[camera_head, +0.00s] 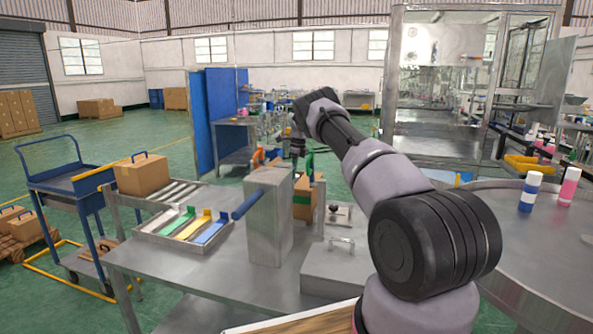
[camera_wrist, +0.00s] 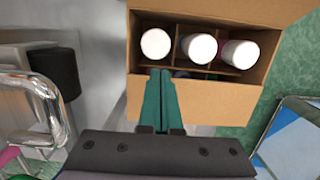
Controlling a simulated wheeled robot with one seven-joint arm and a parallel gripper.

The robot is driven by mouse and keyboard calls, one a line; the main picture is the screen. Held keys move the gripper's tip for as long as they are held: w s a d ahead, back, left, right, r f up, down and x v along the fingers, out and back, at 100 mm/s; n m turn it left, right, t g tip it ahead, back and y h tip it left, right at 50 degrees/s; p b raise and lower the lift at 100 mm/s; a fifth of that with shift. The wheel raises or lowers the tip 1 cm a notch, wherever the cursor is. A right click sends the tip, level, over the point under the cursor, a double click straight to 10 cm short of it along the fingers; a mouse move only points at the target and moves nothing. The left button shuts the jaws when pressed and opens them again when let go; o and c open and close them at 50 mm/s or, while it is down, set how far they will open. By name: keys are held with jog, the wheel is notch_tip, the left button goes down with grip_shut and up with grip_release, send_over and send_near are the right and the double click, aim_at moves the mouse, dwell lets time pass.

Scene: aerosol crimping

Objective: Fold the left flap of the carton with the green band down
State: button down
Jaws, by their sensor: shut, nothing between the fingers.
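The carton with the green band (camera_head: 304,198) stands on the metal table, partly hidden behind a tall grey metal block. In the wrist view the carton (camera_wrist: 133,60) is open at the top, with white-capped cans (camera_wrist: 200,48) in its divided compartments. One flap (camera_wrist: 225,102) spreads outward along the carton's lower edge in that view. My gripper (camera_wrist: 160,75) is shut and empty, its green fingers over this flap near the carton's opening. Whether they touch it I cannot tell. In the head view my gripper (camera_head: 297,150) is small, above the carton.
The tall metal block (camera_head: 268,215) stands in front of the carton. A tray (camera_head: 165,243) with coloured-handled tools lies left, near a closed brown box (camera_head: 142,174). A low metal box with a handle (camera_head: 335,268) sits nearer. Two cans (camera_head: 530,192) stand on the right table.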

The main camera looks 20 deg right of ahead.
jog(key=shift+w+a+f, duration=0.2)
jog(key=shift+a+f, duration=0.05)
jog(key=shift+f, duration=0.35)
jog(key=shift+w+a+f, duration=0.15)
jog(key=shift+a+f, duration=0.05)
jog(key=shift+f, duration=0.35)
jog(key=shift+f, duration=0.1)
notch_tip(320, 180, up, 12)
jog(key=s+d, duration=0.1)
jog(key=shift+d, duration=0.2)
dwell(0.4)
